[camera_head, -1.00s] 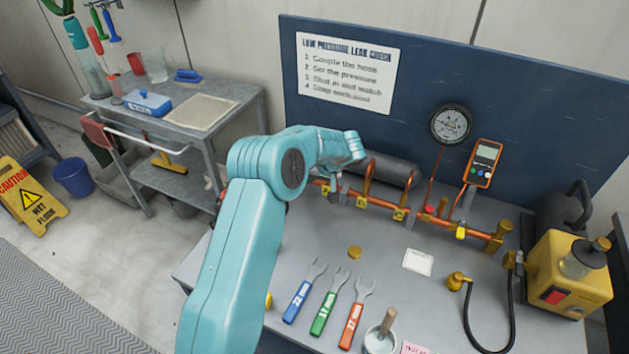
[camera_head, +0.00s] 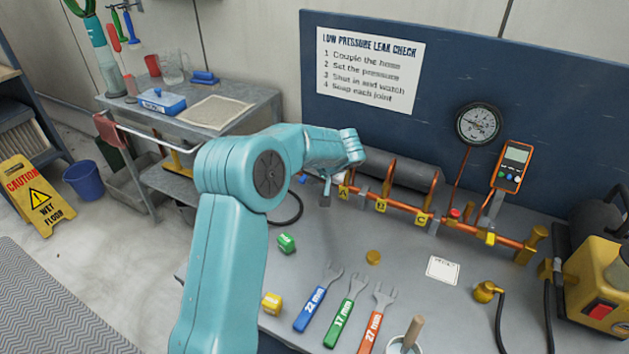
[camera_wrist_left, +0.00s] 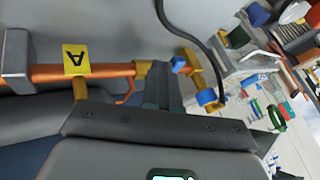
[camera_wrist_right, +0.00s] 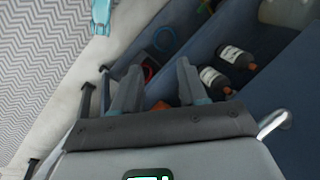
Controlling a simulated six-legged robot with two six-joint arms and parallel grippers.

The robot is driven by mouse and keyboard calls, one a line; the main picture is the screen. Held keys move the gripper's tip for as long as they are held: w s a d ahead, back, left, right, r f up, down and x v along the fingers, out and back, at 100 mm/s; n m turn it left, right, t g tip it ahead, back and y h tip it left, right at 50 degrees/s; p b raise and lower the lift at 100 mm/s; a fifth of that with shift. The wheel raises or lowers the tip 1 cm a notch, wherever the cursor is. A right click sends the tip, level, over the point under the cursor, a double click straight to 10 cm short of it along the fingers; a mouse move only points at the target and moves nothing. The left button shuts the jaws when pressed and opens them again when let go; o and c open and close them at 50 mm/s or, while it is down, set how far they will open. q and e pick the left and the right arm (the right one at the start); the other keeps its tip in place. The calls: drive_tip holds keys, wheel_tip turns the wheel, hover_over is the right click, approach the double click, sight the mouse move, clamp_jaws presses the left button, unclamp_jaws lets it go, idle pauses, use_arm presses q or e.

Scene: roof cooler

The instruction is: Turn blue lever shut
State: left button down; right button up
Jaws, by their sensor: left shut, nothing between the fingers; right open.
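The copper manifold pipe (camera_head: 402,206) with yellow letter tags runs along the back of the grey bench. At its left end, in the left wrist view, a brass fitting (camera_wrist_left: 192,72) carries two blue pieces, one upper (camera_wrist_left: 178,64) and one lower (camera_wrist_left: 207,97). I cannot tell which is the lever's grip. A bit of blue (camera_head: 303,179) shows by my left gripper in the head view. My left gripper (camera_head: 326,188) is shut and empty beside this end; its fingers (camera_wrist_left: 166,90) lie close to the blue pieces, contact unclear. My right gripper (camera_wrist_right: 157,88) is open and empty, away from the manifold.
A gauge (camera_head: 478,124) and an orange meter (camera_head: 512,166) stand behind the pipe. A yellow pump (camera_head: 598,290) is at right. Dark bottles (camera_wrist_right: 235,57) are near my right gripper.

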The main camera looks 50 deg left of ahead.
use_arm(q)
drive_tip(key=shift+w, duration=0.1)
idle(0.4)
drive_tip(key=shift+w+d, duration=0.1)
drive_tip(key=shift+w, duration=0.65)
